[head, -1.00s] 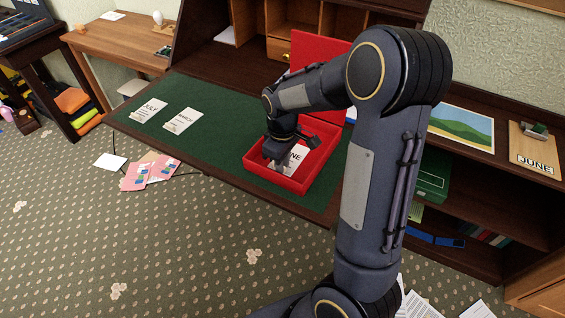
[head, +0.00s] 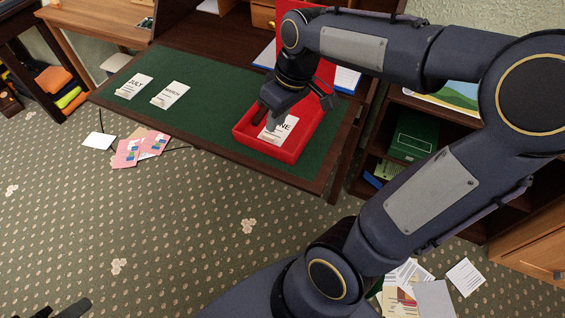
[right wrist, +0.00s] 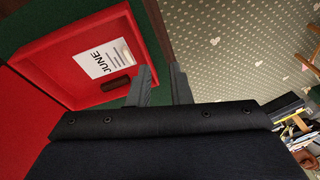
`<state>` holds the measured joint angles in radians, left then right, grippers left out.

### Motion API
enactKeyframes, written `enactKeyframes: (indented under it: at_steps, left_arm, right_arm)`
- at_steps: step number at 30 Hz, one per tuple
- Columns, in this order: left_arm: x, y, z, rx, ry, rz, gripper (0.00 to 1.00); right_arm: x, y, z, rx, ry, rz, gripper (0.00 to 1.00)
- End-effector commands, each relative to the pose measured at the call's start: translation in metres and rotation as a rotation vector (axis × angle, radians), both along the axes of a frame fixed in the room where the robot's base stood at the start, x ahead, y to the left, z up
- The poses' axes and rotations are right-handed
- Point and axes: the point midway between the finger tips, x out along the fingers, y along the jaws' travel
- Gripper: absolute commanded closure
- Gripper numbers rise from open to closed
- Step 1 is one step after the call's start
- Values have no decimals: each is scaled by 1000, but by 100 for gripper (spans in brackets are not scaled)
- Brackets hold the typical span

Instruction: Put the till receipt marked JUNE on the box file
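The white till receipt marked JUNE (head: 284,128) lies inside an open red box (head: 283,155) on the desk, its red lid raised behind. The receipt also shows in the right wrist view (right wrist: 97,52), flat, with a small dark brown object (right wrist: 117,87) beside it. My right gripper (head: 268,118) is over the red box near the receipt. In the right wrist view its fingers (right wrist: 162,72) stand apart with nothing between them. A dark part at the bottom left (head: 74,308) may be my left gripper; its fingers cannot be made out. I cannot tell which box is the box file.
Receipts marked JULY (head: 134,87) and MARCH (head: 171,95) lie on the green desk top (head: 205,120), with bare green around them. A green box (head: 414,135) stands on the right shelf. Papers (head: 405,285) and pink cards (head: 140,147) lie on the carpet.

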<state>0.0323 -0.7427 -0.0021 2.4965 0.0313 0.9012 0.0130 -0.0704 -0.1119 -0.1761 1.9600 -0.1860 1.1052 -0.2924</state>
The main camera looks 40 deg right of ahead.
Motion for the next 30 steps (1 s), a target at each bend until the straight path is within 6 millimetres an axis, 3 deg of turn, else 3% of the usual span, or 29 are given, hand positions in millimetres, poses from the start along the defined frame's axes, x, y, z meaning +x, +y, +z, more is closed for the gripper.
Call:
enactKeyframes:
  at_steps: [1,6,12,25,30]
  left_arm:
    - [0,0,0,0,0,0,64]
    - [0,0,0,0,0,0,64]
    - [0,0,0,0,0,0,64]
    - [0,0,0,0,0,0,64]
    - [0,0,24,0,0,0,64]
  right_arm:
    - [-22,9,4,44,-41,-48,82]
    - [-76,42,4,169,-142,-199,82]
    - [-113,68,-9,252,-208,-321,82]
    - [-122,75,-15,275,-225,-358,82]
    - [-122,75,9,275,-225,-357,82]
